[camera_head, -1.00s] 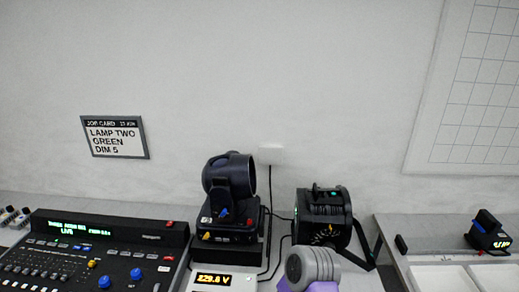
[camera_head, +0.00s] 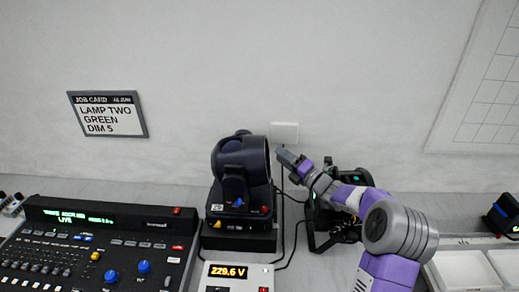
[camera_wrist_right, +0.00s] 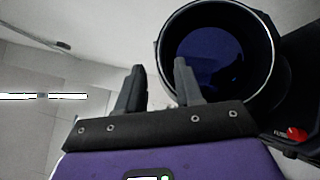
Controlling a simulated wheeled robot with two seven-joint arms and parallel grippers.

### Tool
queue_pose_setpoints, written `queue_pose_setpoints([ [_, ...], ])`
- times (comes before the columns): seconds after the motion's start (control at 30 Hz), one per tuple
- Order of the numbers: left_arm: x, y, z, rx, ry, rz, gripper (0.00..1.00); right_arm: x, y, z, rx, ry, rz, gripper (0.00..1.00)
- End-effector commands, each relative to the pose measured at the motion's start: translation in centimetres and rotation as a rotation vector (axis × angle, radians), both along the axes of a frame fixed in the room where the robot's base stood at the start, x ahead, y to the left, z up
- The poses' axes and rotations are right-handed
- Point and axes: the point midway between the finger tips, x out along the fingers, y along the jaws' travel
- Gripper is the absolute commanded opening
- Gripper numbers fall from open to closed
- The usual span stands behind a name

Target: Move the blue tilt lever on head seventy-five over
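A black moving-head lamp (camera_head: 238,158) stands on a dark box at the back of the bench, its lens end turned to the right. A blue tilt lever (camera_head: 236,189) sits low on its near side; no number is readable on the lamp. My right gripper (camera_head: 288,160) is just right of the lens, apart from the lever. In the right wrist view, the gripper's fingers (camera_wrist_right: 160,82) are apart with nothing between them, in front of the dark round lens (camera_wrist_right: 216,60). The blue lever is not visible there. My left gripper is not in view.
A second black lamp (camera_head: 350,185) stands partly behind my right arm. A control desk (camera_head: 110,230) fills the left. A meter box (camera_head: 238,275) reading 229.6 V stands in front. A job card (camera_head: 107,114) and a white socket (camera_head: 284,132) are on the wall. Cables run between the lamps.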

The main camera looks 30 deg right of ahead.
Motion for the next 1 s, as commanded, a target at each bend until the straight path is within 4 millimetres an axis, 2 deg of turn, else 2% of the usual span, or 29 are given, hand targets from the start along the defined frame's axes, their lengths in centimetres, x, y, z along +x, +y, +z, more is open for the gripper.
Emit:
queue_pose_setpoints([
  [0.03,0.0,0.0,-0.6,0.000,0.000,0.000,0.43,-0.1,-0.1,-0.3,-0.011,-0.007,0.000,0.36],
  [0.17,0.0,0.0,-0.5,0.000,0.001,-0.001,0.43,0.5,0.1,-0.1,-0.021,-0.012,0.002,0.36],
  [0.6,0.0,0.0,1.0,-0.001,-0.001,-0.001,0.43,6.4,1.9,0.9,-0.018,-0.010,0.002,0.36],
  [0.97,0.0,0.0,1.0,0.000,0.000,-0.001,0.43,7.1,2.1,0.9,-0.017,-0.009,0.001,0.36],
  [1.0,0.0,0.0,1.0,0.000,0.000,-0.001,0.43,7.1,2.1,0.9,-0.017,-0.009,0.001,0.32],
])
